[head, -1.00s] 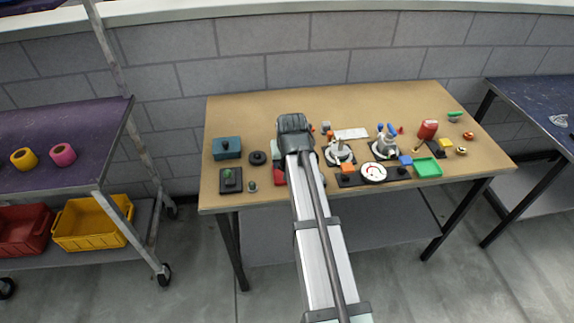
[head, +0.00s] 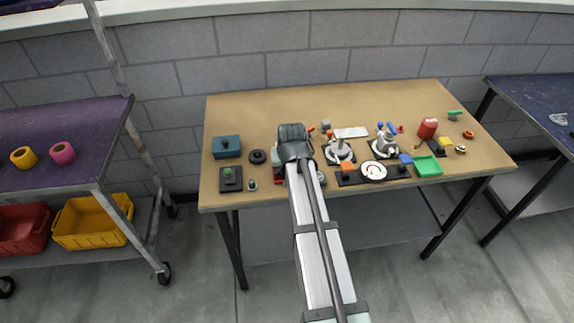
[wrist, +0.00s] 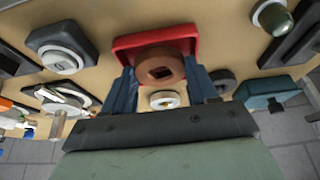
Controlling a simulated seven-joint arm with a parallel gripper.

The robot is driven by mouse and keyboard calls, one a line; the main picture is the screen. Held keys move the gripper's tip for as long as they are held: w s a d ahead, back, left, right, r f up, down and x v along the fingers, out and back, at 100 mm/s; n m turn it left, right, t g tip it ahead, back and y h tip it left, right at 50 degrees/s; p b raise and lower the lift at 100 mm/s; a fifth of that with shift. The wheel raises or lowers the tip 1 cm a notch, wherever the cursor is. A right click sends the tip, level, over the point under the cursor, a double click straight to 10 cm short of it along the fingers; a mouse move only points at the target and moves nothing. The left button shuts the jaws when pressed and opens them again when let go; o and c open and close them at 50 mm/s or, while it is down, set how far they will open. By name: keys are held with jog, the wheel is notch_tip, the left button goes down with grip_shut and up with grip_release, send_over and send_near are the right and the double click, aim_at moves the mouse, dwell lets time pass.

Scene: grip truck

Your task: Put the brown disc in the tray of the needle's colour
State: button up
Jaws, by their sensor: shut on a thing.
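My gripper (wrist: 160,85) is shut on a brown disc (wrist: 172,63) with a dark square hole, held between its two blue-grey fingers. A red tray (wrist: 125,44) lies directly behind the disc in the wrist view; I cannot tell whether the disc touches it. In the head view the arm hides the disc and most of that tray. A white round dial (head: 373,172) with a red mark, seemingly its needle, sits on a dark panel right of the arm. A green tray (head: 429,167) stands right of the dial.
A teal box (head: 227,147), a black ring (head: 257,157) and a dark block with a green knob (head: 229,179) stand left of the arm. Two round white-based fixtures and small coloured parts crowd the right. The table's back strip is clear.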

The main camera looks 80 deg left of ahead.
jog(key=o, duration=1)
jog(key=shift+o, duration=0.2)
jog(key=v, duration=1.3)
jog(key=shift+a+r, duration=0.15)
jog(key=shift+a, duration=0.1)
